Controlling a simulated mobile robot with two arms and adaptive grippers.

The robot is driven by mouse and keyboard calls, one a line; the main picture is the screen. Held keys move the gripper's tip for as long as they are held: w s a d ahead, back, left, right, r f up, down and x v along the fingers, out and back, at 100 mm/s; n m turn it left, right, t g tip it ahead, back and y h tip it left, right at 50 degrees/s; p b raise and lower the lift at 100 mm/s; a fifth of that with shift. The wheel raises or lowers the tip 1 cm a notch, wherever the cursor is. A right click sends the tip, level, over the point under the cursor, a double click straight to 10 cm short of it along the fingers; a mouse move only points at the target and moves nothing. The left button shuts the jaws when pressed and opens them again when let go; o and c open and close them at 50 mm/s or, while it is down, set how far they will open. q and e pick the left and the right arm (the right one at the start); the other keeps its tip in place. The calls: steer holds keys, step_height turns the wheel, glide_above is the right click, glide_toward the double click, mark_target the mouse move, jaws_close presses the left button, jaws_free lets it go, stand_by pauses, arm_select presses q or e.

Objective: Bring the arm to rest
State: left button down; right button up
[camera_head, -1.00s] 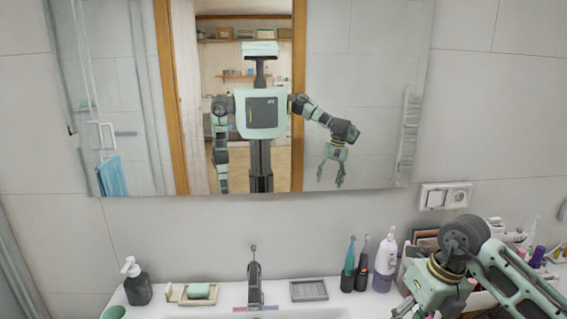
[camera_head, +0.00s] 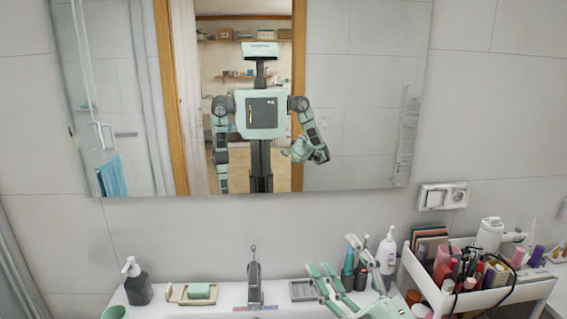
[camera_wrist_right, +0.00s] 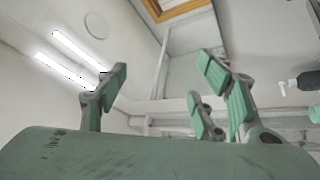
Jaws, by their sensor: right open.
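My right gripper (camera_head: 333,266) is low in the head view, over the counter to the right of the faucet. Its green fingers are spread and empty. The right wrist view shows the same open gripper (camera_wrist_right: 165,95) with nothing between its fingers; behind them are the ceiling, strip lights and a wooden frame. In the mirror (camera_head: 370,90) my right arm is bent with the hand near my body. My left arm hangs straight down in the reflection, and its gripper does not show directly.
A white cart (camera_head: 507,296) full of cosmetics stands at the right. A pump bottle (camera_head: 387,252) and electric toothbrushes (camera_head: 348,265) are close behind my right gripper. The faucet (camera_head: 254,280), soap dish (camera_head: 190,293) and dark soap dispenser (camera_head: 137,282) stand farther left.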

steer(key=s+d+f+m+g+h, duration=0.3)
steer(key=d+f+m+h, duration=0.35)
steer(key=f, duration=0.35)
steer(key=s+d+f+m+g+h, duration=0.45)
steer(key=f+m, duration=0.25)
steer(key=f, duration=0.4)
steer(key=s+a+f+m+g+y, duration=0.1)
steer(key=s+f+g, duration=0.45)
steer(key=s, duration=0.45)
steer(key=s+f+m+g, duration=0.1)
steer(key=s+f+g, duration=0.3)
steer(key=s+f, duration=0.5)
steer(key=s+f+g+b, duration=0.1)
steer(key=s+f+b, duration=0.15)
steer(key=f, duration=1.25)
steer(key=s+f+b, duration=0.1)
steer(key=f+b, duration=0.2)
steer(key=f, duration=1.1)
steer(key=s+d+f+b, duration=0.1)
steer(key=s+f+b, duration=0.1)
steer(key=s+f, duration=0.6)
steer(key=s+d+f+g+b, duration=0.1)
steer(key=s+d+f+b, duration=0.1)
steer(key=s+f, duration=0.6)
step_height(320, 180, down, 6)
steer(key=shift+s+r, duration=0.25)
steer(key=shift+s, duration=0.15)
